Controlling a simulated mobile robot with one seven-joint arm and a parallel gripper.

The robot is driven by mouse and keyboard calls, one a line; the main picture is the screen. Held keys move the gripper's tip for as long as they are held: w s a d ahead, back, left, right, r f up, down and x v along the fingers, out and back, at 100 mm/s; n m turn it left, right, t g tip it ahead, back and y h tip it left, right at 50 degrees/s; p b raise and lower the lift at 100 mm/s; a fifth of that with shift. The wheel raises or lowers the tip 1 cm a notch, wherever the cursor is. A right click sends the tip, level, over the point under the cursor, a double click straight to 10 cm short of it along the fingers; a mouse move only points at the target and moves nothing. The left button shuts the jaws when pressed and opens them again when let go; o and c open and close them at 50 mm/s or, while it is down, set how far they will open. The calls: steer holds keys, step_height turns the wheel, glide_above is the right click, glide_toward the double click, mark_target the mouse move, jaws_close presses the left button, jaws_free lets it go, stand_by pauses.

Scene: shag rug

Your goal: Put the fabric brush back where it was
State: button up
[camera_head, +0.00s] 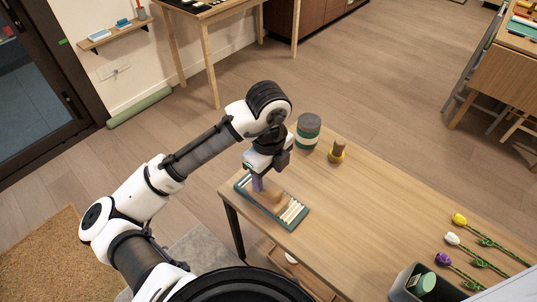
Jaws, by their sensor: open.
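A tan, wooden-looking object (273,196) that looks like the fabric brush lies on a dark green rack with pale slats (293,213) near the table's left end. A small purple piece (257,184) shows beside it, just under my gripper; I cannot tell if it belongs to the brush. My gripper (261,173) points down over the left part of the rack and is open. Its fingers are small and partly hidden by the wrist, so I cannot tell whether they touch the brush.
Several artificial flowers (458,219) and a grey bin (408,283) are at the right. The table's middle is clear.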

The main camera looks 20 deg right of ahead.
mark_target(269, 180)
step_height(269, 180, up, 9)
stand_by(0.3)
